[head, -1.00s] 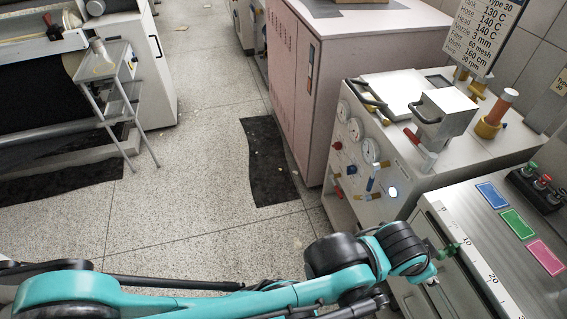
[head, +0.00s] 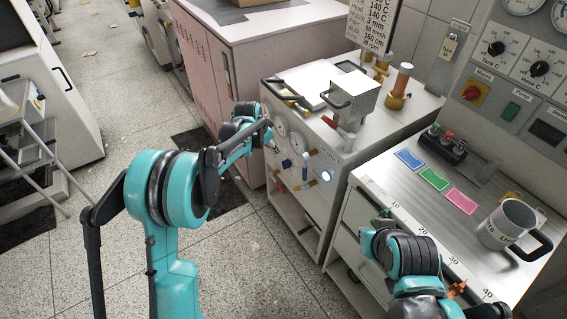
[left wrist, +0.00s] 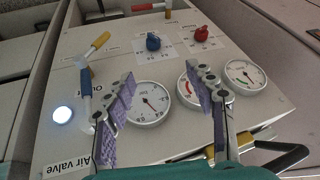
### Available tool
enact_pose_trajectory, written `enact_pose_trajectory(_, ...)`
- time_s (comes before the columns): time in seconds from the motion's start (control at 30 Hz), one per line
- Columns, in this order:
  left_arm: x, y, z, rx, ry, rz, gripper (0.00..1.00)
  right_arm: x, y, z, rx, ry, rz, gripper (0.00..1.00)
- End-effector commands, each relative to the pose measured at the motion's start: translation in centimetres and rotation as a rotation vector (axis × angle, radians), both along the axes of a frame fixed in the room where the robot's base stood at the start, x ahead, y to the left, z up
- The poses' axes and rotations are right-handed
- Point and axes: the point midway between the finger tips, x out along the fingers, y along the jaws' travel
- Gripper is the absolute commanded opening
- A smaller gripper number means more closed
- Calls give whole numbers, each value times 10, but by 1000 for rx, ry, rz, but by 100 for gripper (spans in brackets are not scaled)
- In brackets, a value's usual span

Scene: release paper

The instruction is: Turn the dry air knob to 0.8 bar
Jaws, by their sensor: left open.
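The white panel (left wrist: 150,60) fills the left wrist view, with a blue knob (left wrist: 153,42) and a red knob (left wrist: 201,33) near its far edge. Their labels are too small to read, so I cannot tell which is dry air. Several round gauges show, including one with a coloured band (left wrist: 245,77). My left gripper (left wrist: 165,92) is open and empty in front of the panel, its purple-padded fingers apart over the gauges, short of both knobs. In the head view my left gripper (head: 270,139) is at the cabinet's front, small and partly hidden by its arm.
A blue-handled valve (left wrist: 86,88), a lit round lamp (left wrist: 62,114) and yellow-handled levers (left wrist: 243,140) stick out around the panel. A pink cabinet (head: 225,75) stands behind. A steel worktop with a grey mug (head: 508,224) is on the right.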

Motion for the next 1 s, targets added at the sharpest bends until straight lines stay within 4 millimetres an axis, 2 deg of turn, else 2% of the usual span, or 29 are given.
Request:
enact_pose_trajectory(0.03,18,-7,-23,10,2,-39,55,0,0,2,0,0,0,0)
enact_pose_trajectory(0.1,35,-15,-53,24,5,-94,55,0,0,4,0,0,0,0)
enact_pose_trajectory(0.2,53,-24,-91,42,7,-159,55,0,0,6,0,0,0,0)
enact_pose_trajectory(0.3,62,-31,-120,53,6,-207,55,0,0,7,0,0,0,0)
enact_pose_trajectory(0.53,71,-38,-154,64,8,-250,55,0,0,4,0,0,0,0)
enact_pose_trajectory(0.8,88,-46,-194,64,8,-250,55,0,0,-15,0,0,0,0)
enact_pose_trajectory(1.0,98,-51,-213,64,7,-249,55,0,0,-23,0,0,0,0)
